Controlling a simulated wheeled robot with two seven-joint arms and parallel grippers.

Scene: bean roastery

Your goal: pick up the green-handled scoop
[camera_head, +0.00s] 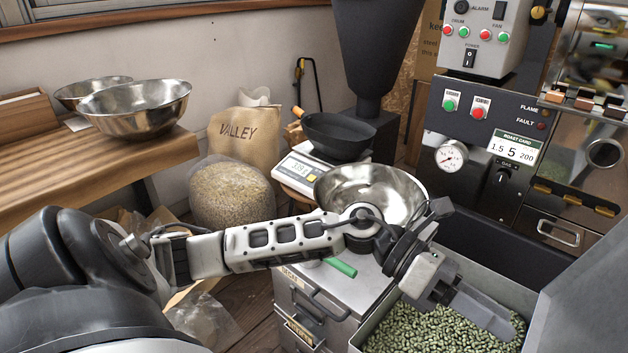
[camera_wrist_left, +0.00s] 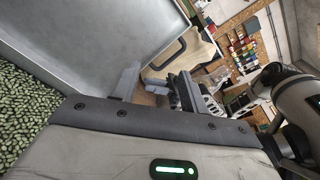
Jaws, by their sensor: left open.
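The scoop's green handle (camera_head: 340,267) shows in the head view on top of the grey metal cabinet, just below my left forearm. The rest of the scoop is hidden behind that arm or too small to tell. My left gripper (camera_head: 474,308) is over the bin of green beans, to the right of the handle and well apart from it. Its two fingers stand apart in the left wrist view (camera_wrist_left: 157,88), with nothing visible between them. The scoop cannot be made out in the left wrist view. My right gripper is not in view.
A steel bowl (camera_head: 385,188) stands on the cabinet behind my arm. The bin's beans (camera_head: 430,328) lie under my left gripper. A scale (camera_head: 300,167) with a black pan (camera_head: 338,133) stands farther back. The roaster panel (camera_head: 480,125) rises at the right.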

